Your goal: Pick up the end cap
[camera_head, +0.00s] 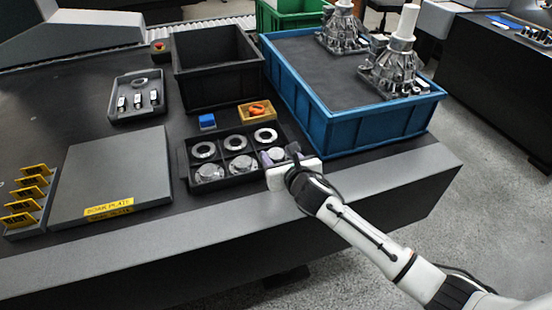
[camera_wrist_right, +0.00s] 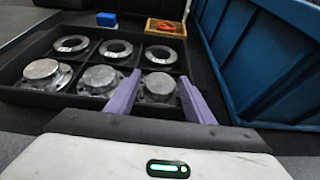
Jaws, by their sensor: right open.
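A black divided tray (camera_head: 185,172) holds three metal rings in its back row and three flanged metal end caps in its front row. The end caps are the left one (camera_head: 209,173), the middle one (camera_head: 241,165) and the right one (camera_head: 276,153). The tray also shows in the right wrist view (camera_wrist_right: 20,98). There, my right gripper (camera_wrist_right: 155,100) is open, its two purple fingers either side of the right end cap (camera_wrist_right: 160,85). The fingers look apart from the cap; their exact height is unclear. My left gripper is not in view.
A blue crate (camera_head: 375,128) with metal housings stands close right of the tray. A black bin (camera_head: 215,84), a blue block (camera_head: 207,121) and a small yellow tray (camera_head: 244,114) sit behind. A grey work plate (camera_head: 115,175) lies left. The table's front edge is near.

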